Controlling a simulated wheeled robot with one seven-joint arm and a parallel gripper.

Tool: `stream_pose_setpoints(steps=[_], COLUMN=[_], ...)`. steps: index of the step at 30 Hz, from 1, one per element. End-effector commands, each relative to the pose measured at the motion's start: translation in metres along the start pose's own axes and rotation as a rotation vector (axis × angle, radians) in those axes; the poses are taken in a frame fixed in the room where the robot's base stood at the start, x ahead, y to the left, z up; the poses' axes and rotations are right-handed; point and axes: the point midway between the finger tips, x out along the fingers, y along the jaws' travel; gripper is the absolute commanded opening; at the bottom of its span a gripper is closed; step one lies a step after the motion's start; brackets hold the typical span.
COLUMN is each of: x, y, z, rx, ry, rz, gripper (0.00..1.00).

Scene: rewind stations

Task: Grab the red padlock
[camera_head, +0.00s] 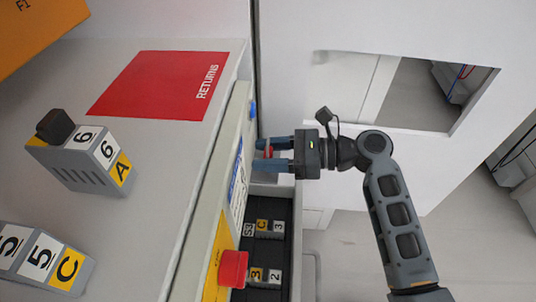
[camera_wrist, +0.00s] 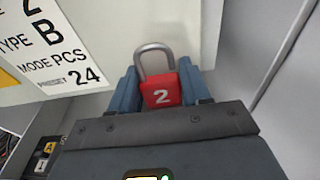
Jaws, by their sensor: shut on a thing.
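The red padlock (camera_wrist: 161,92) sits between the two blue fingers of my gripper (camera_wrist: 166,90) in the wrist view. It has a white "2" on its body and a grey metal shackle pointing away from the gripper. My gripper is shut on the padlock's body from both sides. In the head view, my gripper (camera_head: 272,155) is beside the edge of the grey counter, and only a small bit of the red padlock (camera_head: 268,152) shows between the fingers.
A red "RETURNS" patch (camera_head: 160,84) lies on the counter (camera_head: 150,215). Grey labelled blocks (camera_head: 84,155) stand on it. A red button (camera_head: 233,268) sticks out near the front edge. Below is a dark tray (camera_head: 262,205) with labelled blocks. A labelled white sign (camera_wrist: 55,40) is close at upper left.

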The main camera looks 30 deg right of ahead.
Motion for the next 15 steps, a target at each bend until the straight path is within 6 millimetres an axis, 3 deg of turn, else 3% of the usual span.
stream_pose_setpoints(steps=[5,15], x=[-0.0001,-0.0007], y=[0.0,-0.0002], z=[-0.0001,0.0043], rx=[0.0,-0.001], ry=[0.0,0.0], rz=[0.0,0.0], gripper=[0.15,0.15])
